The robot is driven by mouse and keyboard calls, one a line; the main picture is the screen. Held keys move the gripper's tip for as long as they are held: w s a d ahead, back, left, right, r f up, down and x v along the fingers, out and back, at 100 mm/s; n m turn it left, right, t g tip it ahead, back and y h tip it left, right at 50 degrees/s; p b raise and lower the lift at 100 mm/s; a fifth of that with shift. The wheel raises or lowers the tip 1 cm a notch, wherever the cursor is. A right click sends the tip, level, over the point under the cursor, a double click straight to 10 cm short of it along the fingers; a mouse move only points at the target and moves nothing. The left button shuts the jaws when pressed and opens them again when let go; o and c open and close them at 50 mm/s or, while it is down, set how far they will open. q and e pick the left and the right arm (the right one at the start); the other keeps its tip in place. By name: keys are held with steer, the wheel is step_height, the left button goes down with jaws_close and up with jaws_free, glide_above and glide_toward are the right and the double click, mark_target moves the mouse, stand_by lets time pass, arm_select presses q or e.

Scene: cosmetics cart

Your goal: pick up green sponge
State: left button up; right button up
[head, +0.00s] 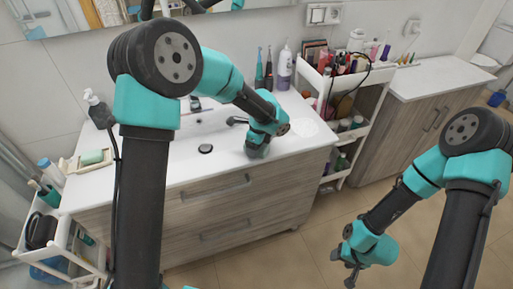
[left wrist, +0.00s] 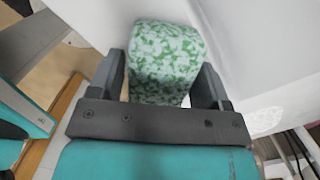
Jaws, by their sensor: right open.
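A green-and-white mottled sponge (left wrist: 165,55) stands out between the two fingers of my left gripper (left wrist: 160,82) in the left wrist view. The sponge's lower end is hidden by the gripper body. In the head view my left gripper (head: 257,150) hangs over the front right part of the washstand, and I cannot make out the sponge there. My right gripper (head: 352,268) is open and empty, low over the floor at the right.
The white washstand top (head: 215,170) is mostly clear. A small tray (head: 75,166) with a green block stands at its left end. A white cart (head: 322,95) full of cosmetics stands close on the right. Another white cart (head: 35,215) stands at the left.

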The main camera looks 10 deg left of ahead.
arm_select(q)
steer(key=c, duration=0.7)
steer(key=shift+r, duration=0.1)
steer(key=shift+r, duration=1.8)
steer(key=shift+s+d+r, duration=0.1)
steer(key=shift+s+r, duration=0.1)
steer(key=shift+s, duration=0.1)
steer(key=s+d, duration=0.1)
steer(key=s, duration=0.4)
steer(key=s+d+r, duration=0.1)
steer(key=s, duration=0.4)
steer(key=s+d, duration=0.1)
steer(key=s, duration=0.4)
steer(key=shift+r, duration=0.15)
